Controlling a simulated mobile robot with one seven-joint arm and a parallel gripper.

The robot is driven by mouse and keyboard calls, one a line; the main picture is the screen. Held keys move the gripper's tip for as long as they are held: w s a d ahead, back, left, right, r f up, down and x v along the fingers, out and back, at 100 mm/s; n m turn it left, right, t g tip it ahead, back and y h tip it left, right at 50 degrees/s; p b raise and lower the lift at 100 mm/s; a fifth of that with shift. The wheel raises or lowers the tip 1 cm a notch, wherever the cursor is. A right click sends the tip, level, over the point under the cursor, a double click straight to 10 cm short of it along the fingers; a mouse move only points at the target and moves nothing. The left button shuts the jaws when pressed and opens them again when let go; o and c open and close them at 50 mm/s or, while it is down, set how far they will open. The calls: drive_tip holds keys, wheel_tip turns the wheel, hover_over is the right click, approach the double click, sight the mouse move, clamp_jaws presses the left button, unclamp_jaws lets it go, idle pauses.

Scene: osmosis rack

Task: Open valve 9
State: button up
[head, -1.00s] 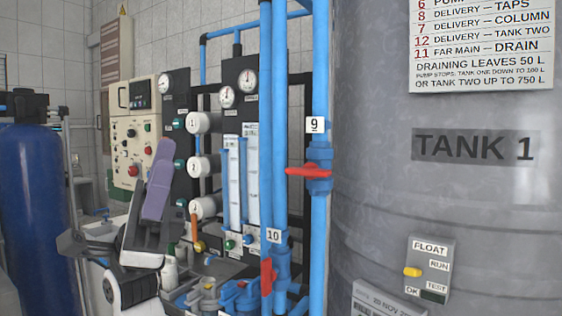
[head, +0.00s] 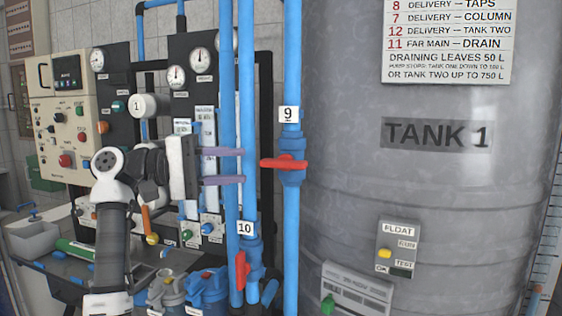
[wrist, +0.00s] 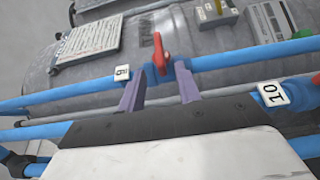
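Valve 9 is on a vertical blue pipe beside the tank, under a white tag "9" (head: 288,114). Its red handle (head: 284,162) lies horizontal, across the pipe. My gripper (head: 242,165) is open, its two purple fingers one above the other, pointing right toward the handle. The fingertips are left of the handle, near the blue pipes, with a gap in between. In the wrist view the red handle (wrist: 161,50) shows beyond the fingertips, between the two fingers. The fingers look empty and do not touch the handle.
Valve 10's red handle (head: 241,271) is low on a neighbouring blue pipe, below tag "10" (head: 245,229). Vertical blue pipes (head: 247,90) stand close to my fingers. The grey tank (head: 430,190) fills the right, with a float box (head: 398,249) on it.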

sight(283, 161)
drive_tip(key=d, duration=0.3)
drive_tip(key=d+p, duration=0.1)
drive_tip(key=d, duration=0.5)
drive_tip(key=shift+w+d+p, duration=0.3)
drive_tip(key=shift+w, duration=0.05)
drive_tip(key=shift+c, duration=0.3)
clamp_jaws()
